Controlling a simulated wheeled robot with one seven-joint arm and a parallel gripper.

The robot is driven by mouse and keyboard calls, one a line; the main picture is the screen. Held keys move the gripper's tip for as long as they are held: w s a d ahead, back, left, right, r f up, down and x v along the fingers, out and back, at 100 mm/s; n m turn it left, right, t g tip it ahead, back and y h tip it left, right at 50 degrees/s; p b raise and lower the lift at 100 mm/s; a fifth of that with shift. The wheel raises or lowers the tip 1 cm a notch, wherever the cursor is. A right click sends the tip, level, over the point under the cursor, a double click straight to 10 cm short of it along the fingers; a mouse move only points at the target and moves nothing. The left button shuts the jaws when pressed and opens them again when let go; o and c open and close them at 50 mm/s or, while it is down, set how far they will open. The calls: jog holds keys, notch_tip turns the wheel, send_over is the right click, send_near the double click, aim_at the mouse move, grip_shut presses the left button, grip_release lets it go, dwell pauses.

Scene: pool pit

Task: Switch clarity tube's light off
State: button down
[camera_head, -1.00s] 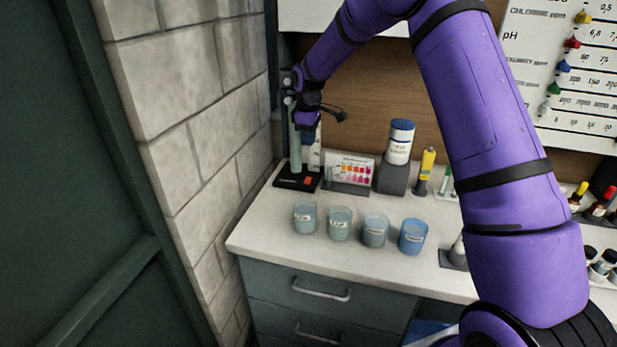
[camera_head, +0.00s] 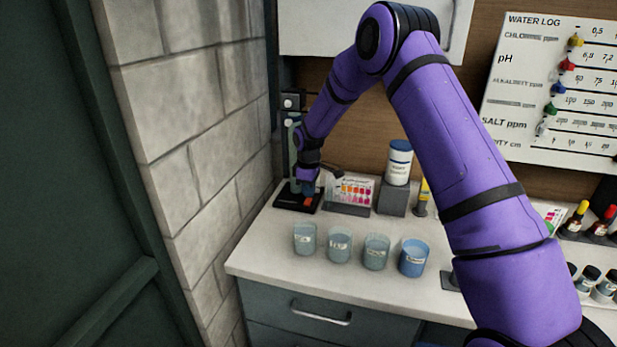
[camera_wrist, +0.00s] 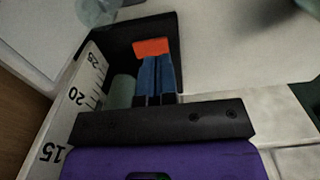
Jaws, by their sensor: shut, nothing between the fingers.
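The clarity tube (camera_head: 292,155) stands upright in the back left corner of the counter, partly hidden by my arm. Its black base (camera_head: 285,200) carries an orange-red switch (camera_head: 308,201) at the front. In the wrist view the switch (camera_wrist: 151,46) lies just beyond my fingertips on the black base (camera_wrist: 115,42). The pale green tube (camera_wrist: 122,88) and a white numbered scale (camera_wrist: 84,95) are to the left. My gripper (camera_wrist: 155,58) is shut and empty, its blue fingers pointing at the switch. It overlaps the switch edge; I cannot tell whether they touch. It also shows in the head view (camera_head: 307,187).
A colour chart stand (camera_head: 350,192) and a white bottle on a grey block (camera_head: 392,201) stand right of the base. Several labelled cups, including a blue one (camera_head: 412,258), line the counter's front. A brick wall (camera_head: 205,130) is close on the left.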

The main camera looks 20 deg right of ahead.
aim_at(310, 201)
jog(key=shift+f, duration=1.5)
jog(key=shift+s+f, duration=0.1)
jog(key=shift+f, duration=0.1)
jog(key=shift+d, duration=0.1)
jog(key=shift+w+d+r, duration=0.3)
jog(key=shift+w, duration=0.35)
jog(key=shift+r, duration=0.1)
notch_tip(310, 201, up, 11)
jog(key=shift+f, duration=0.2)
